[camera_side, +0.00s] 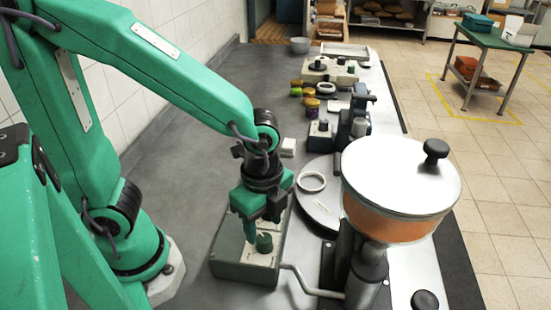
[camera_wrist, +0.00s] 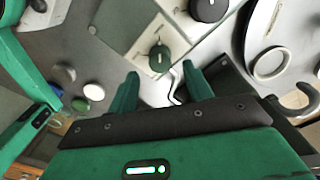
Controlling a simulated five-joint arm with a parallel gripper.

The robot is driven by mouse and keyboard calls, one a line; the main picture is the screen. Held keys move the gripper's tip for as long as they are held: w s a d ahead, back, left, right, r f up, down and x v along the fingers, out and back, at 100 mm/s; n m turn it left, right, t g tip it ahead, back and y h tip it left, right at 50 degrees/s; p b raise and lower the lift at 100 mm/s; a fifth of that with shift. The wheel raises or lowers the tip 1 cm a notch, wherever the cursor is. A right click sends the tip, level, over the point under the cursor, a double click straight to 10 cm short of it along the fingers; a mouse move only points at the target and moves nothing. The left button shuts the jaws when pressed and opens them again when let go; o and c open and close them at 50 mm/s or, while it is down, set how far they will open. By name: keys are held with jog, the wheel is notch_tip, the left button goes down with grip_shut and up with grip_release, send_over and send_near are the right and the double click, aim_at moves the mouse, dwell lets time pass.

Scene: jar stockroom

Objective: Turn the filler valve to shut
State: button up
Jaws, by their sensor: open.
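A grey-green box with a pale top (camera_side: 246,268) stands on the bench below my gripper, with a bent pipe (camera_side: 310,290) between it and the filler. A green knob (camera_side: 264,243) sits on its top; in the wrist view the green knob (camera_wrist: 158,60) bears a short white mark. A black knob (camera_wrist: 208,8) is farther along the pale top. Which knob is the filler valve is not labelled legibly. My gripper (camera_side: 260,215) points down over the box, open and empty. In the wrist view, my fingertips (camera_wrist: 161,80) are spread just below the green knob, apart from it.
The large filler pot (camera_side: 395,215) with a white lid stands close on the right. A round plate with a white ring (camera_side: 312,181) is behind it. Small jars (camera_side: 309,103) and other fixtures line the bench farther back. The bench left of them is mostly clear.

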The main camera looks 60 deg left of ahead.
aim_at(264, 238)
jog(key=shift+f, duration=2.1)
jog(key=c, duration=1)
jog(key=shift+o, duration=0.2)
